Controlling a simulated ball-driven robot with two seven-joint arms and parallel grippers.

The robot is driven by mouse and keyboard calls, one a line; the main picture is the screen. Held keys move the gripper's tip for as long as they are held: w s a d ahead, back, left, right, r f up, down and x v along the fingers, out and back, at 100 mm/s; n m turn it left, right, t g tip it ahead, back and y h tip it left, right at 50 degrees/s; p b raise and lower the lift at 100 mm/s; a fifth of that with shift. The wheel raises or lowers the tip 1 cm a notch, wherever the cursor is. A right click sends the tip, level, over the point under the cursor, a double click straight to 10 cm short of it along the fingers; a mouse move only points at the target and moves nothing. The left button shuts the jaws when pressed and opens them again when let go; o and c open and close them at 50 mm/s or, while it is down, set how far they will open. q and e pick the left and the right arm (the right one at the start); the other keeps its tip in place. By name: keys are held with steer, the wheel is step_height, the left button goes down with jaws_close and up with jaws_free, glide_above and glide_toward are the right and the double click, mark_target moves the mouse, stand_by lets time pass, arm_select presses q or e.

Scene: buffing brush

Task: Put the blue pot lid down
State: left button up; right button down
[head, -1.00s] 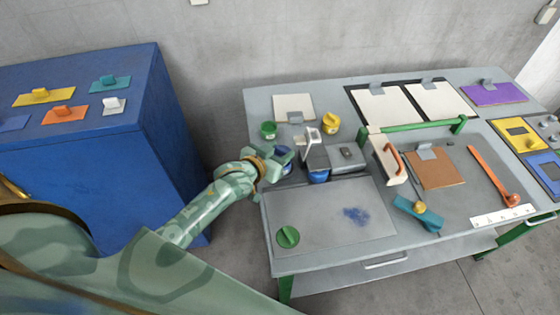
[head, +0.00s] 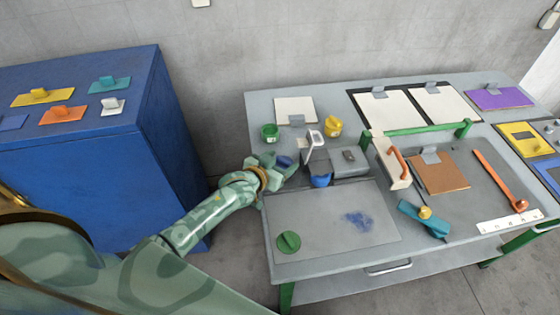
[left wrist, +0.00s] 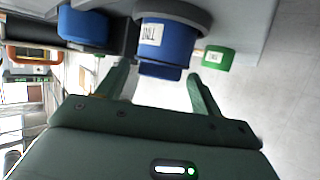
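My left gripper (head: 284,166) is at the left edge of the workbench, beside a blue object that it partly hides in the head view. In the left wrist view the two fingers (left wrist: 160,85) are spread apart. A labelled blue pot (left wrist: 178,42) with a grey round part behind it lies just beyond the fingertips. A smaller blue piece (left wrist: 160,72), apparently the blue pot lid or its handle, shows at the pot's near end, between the fingertips with gaps on both sides. I cannot tell whether the lid is seated. My right gripper is not in view.
A green pot (head: 269,133) and a yellow pot (head: 333,126) stand behind the gripper. A grey machine (head: 349,162) with a blue part (head: 320,180) is to the right.

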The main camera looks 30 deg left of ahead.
arm_select(q)
steer(key=shift+r, duration=0.15)
steer(key=shift+s+r, duration=0.15)
steer(key=shift+s, duration=0.2)
steer(key=p+v, duration=0.3)
steer(key=v, duration=0.8)
steer(key=shift+s, duration=0.2)
steer(key=shift+a, duration=0.1)
